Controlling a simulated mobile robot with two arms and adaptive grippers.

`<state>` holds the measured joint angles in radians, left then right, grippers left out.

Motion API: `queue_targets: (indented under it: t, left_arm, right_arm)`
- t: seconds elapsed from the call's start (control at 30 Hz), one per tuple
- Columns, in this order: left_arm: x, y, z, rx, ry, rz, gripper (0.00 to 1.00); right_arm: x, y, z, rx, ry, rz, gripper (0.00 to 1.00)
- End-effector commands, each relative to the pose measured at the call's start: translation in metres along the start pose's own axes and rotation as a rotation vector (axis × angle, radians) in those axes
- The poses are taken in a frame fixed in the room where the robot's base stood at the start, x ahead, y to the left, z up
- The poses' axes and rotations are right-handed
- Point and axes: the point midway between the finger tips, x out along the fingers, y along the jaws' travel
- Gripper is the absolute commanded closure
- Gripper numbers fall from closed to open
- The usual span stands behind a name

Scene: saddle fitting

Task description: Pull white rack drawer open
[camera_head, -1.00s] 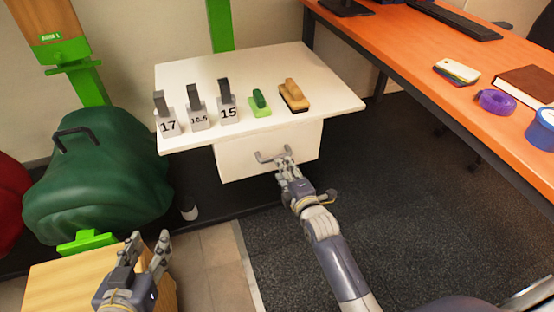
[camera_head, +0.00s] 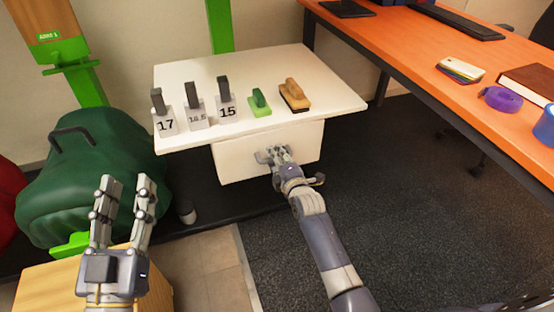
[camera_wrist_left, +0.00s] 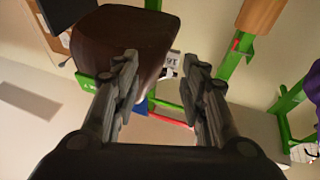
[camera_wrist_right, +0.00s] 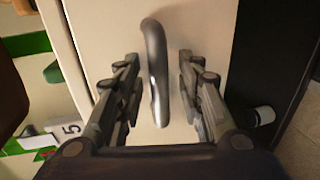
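The white drawer (camera_head: 232,165) sits under the white rack top (camera_head: 335,97), its front face set below the top's front edge. Its grey curved handle (camera_wrist_right: 156,75) shows in the right wrist view between the fingers of my right gripper (camera_wrist_right: 158,62). Those fingers are apart, with a gap on each side of the handle. In the head view my right gripper (camera_head: 273,155) is at the drawer front and covers most of the handle. My left gripper (camera_head: 127,184) is open and empty, fingers pointing up, in front of the green saddle cover.
Number blocks, including 17 (camera_head: 165,122) and 15 (camera_head: 226,112), a green-handled block (camera_head: 260,105) and a brush (camera_head: 294,98) stand on the rack top. A green covered saddle (camera_head: 90,160) is at left, an orange desk (camera_head: 420,62) at right. Dark floor (camera_head: 400,190) is clear.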

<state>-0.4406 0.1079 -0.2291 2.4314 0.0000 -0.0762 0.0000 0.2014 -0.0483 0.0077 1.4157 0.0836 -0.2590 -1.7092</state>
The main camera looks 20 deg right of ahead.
Motion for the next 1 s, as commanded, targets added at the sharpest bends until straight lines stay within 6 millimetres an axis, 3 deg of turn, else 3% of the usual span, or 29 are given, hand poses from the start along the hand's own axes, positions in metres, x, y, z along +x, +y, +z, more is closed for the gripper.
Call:
queue_targets:
  t: [0.2,0.37,0.7,0.87,1.0]
  left_arm:
    - [0.000,0.000,0.000,0.000,0.001,0.000,0.60]
    - [0.000,0.000,0.000,0.000,0.000,0.000,0.60]
    - [0.001,0.000,0.003,0.000,-0.021,-0.001,0.60]
    - [-0.003,-0.004,0.026,0.004,-0.150,-0.008,0.60]
    - [-0.014,-0.009,0.058,0.008,-0.329,-0.018,0.60]
  right_arm:
    - [0.000,0.000,0.000,0.000,0.000,0.000,0.65]
    - [0.000,0.000,0.000,0.000,0.000,0.000,1.00]
    - [-0.002,0.000,0.000,0.000,0.000,0.000,1.00]
    - [-0.009,0.000,0.001,0.000,0.000,-0.001,1.00]
    - [-0.019,-0.002,0.001,-0.002,0.000,-0.002,1.00]
